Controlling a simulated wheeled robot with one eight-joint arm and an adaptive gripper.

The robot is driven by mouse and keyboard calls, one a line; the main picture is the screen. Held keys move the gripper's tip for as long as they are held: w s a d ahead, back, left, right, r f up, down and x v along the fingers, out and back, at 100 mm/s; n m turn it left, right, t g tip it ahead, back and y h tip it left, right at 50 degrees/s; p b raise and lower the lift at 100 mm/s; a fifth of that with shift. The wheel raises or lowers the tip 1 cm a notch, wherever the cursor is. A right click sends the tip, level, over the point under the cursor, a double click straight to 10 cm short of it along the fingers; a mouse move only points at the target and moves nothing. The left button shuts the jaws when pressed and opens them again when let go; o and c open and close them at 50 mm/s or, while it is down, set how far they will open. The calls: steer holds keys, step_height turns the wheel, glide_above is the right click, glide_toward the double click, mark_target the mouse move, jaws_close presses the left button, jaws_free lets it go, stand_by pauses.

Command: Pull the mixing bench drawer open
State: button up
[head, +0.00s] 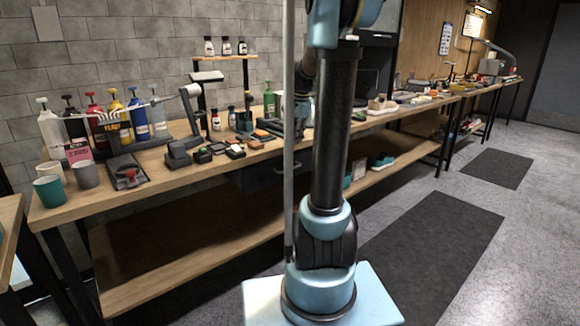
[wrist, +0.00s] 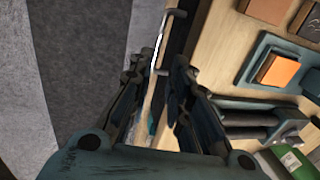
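The mixing bench drawer (head: 262,174) is a dark box under the wooden top of the mixing bench (head: 75,206). My arm hides part of it in the head view, and its front looks closed. In the wrist view the drawer's pale bar handle (wrist: 158,45) runs along the bench edge. My gripper (wrist: 157,66) is open, with its fingertips on either side of the handle's near end. I cannot tell whether either finger touches the handle. In the head view my gripper is mostly hidden behind my arm.
Pump bottles (head: 134,115), cups (head: 49,191) and small blocks (head: 235,151) crowd the bench top. In the wrist view an orange-topped block (wrist: 279,70) and a green bottle (wrist: 292,163) are close to my right finger. Dark mats (head: 430,240) lie on open floor at right.

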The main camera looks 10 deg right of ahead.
mark_target(290, 169)
steer(key=f, duration=0.4)
steer(key=w+f, duration=0.1)
steer(key=f, duration=0.3)
steer(key=w+a+f, duration=0.1)
steer(key=f, duration=0.3)
steer(key=shift+a+f, duration=0.1)
steer(key=shift+f, duration=0.3)
jaws_close()
